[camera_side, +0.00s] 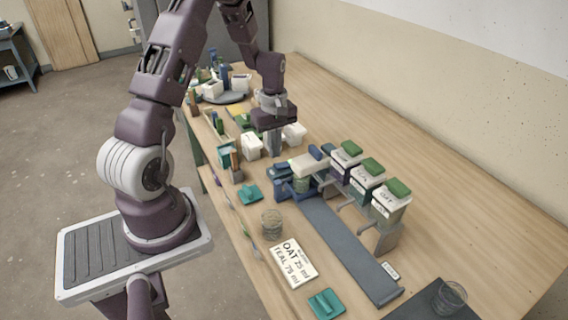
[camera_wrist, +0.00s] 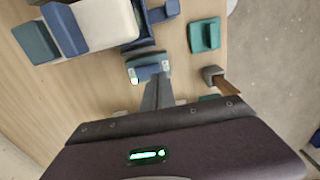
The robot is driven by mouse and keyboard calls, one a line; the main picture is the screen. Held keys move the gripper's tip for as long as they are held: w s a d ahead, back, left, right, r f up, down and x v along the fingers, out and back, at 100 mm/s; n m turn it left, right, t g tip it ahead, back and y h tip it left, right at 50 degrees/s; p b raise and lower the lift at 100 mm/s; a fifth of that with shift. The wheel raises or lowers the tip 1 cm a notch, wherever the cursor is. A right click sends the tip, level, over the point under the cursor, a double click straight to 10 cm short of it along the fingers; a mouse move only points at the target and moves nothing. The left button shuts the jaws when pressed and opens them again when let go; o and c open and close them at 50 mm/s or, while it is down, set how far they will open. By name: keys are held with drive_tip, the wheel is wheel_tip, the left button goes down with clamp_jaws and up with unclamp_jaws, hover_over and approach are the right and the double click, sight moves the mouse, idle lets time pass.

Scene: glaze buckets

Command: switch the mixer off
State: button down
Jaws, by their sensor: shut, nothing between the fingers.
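In the wrist view the mixer's cream head (camera_wrist: 103,22) is at the upper left. Beside it is a small switch box (camera_wrist: 148,60) with a blue bar across it and a lit green spot (camera_wrist: 134,80) at one end. My gripper (camera_side: 273,151) points down behind and left of the mixer. In the wrist view my gripper (camera_wrist: 155,82) is shut and empty, its tips close to the switch box. Whether they touch it I cannot tell.
Green-lidded buckets (camera_side: 372,176) stand in a row right of the mixer, above a dark grey track (camera_side: 345,245). Teal pads (camera_side: 249,192), a glass (camera_side: 272,223) and a lettered card (camera_side: 293,262) lie nearer. White tubs (camera_side: 251,146) are beside my gripper.

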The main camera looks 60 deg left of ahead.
sight(275, 165)
drive_tip(key=shift+f, duration=2)
wheel_tip(275, 165, up, 7)
drive_tip(key=shift+r, duration=0.1)
idle(0.5)
